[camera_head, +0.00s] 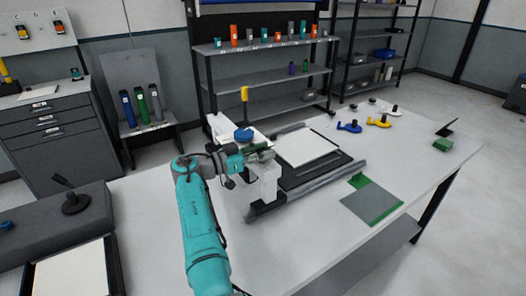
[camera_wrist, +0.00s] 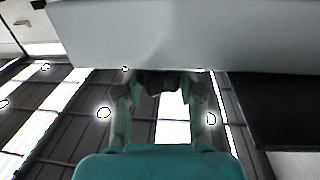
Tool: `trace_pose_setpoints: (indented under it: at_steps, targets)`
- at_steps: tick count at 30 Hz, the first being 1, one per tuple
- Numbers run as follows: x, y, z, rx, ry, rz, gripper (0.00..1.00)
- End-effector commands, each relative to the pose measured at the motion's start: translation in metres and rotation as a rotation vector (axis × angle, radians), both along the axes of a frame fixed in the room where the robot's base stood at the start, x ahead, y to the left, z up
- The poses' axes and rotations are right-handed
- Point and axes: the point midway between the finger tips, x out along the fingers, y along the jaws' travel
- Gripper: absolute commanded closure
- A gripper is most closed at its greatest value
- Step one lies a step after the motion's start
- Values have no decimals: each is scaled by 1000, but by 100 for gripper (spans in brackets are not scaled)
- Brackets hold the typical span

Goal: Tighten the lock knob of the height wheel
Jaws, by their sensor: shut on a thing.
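My gripper (camera_head: 262,155) is at the near end of the bench machine, by the top of its white upright block (camera_head: 266,184). In the wrist view my gripper (camera_wrist: 160,88) has its two fingers on either side of a small dark knob (camera_wrist: 160,80), shut on it. The knob sits against the edge of a pale grey body (camera_wrist: 165,40), which hides its far side. In the head view the knob is hidden by my gripper. A blue round part (camera_head: 243,134) shows just behind my wrist; I cannot tell whether it is the height wheel.
The machine's long rail (camera_head: 320,182) and a white sheet (camera_head: 307,147) lie to the right. A green and grey mat (camera_head: 371,204) is on the table in front. Blue and yellow clamp-like parts (camera_head: 379,121) stand farther back.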

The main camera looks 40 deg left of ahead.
Motion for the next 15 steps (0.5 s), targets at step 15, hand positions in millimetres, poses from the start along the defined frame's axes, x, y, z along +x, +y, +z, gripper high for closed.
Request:
trace_pose_setpoints:
  at_steps: [15]
  targets:
    - [0, 0, -1, 0, 1, -44, 96]
